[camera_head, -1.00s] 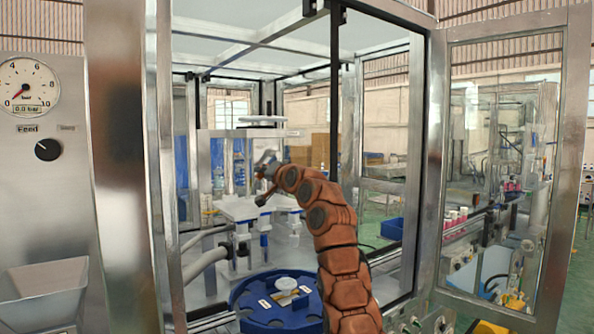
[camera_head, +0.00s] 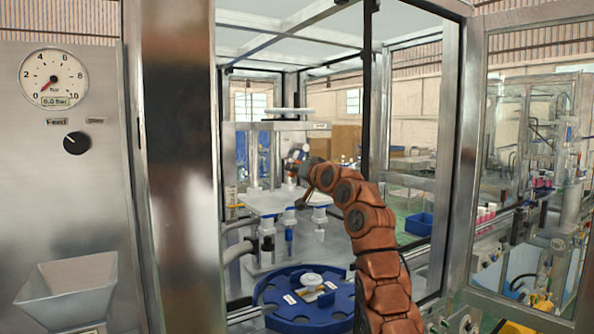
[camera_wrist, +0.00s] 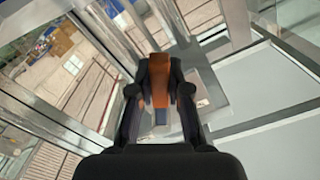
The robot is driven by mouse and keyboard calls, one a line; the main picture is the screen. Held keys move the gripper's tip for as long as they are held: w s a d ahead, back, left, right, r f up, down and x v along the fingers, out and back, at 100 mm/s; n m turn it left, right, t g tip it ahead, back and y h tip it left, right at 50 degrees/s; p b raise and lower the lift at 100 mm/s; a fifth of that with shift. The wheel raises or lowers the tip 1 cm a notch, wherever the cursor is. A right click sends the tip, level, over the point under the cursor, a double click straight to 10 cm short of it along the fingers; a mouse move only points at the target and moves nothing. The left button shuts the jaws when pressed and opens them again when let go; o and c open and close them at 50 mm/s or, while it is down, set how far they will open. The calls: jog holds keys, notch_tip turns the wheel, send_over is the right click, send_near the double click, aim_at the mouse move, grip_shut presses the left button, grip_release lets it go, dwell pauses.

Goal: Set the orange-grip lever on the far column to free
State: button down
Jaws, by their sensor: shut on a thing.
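The orange grip of the lever (camera_wrist: 159,82) shows between the two black fingers of my gripper (camera_wrist: 159,75) in the wrist view. The fingers are closed on its two sides. In the head view my gripper (camera_head: 301,172) is inside the glazed machine frame, at the far columns (camera_head: 277,158) above the white plate (camera_head: 266,201). The lever is too small and too covered there to make out, and its setting cannot be read.
A blue rotary table (camera_head: 270,291) sits low in front of the columns, beside my arm. A metal post (camera_head: 180,160) stands at the left, and an open glazed door (camera_head: 470,150) at the right. A gauge panel (camera_head: 95,190) is at far left.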

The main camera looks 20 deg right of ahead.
jog(key=c, duration=1.1)
grip_release()
jog(key=shift+s, duration=0.1)
jog(key=v, duration=1.1)
jog(key=shift+s+d, duration=0.2)
jog(key=shift+s, duration=0.2)
dwell(0.5)
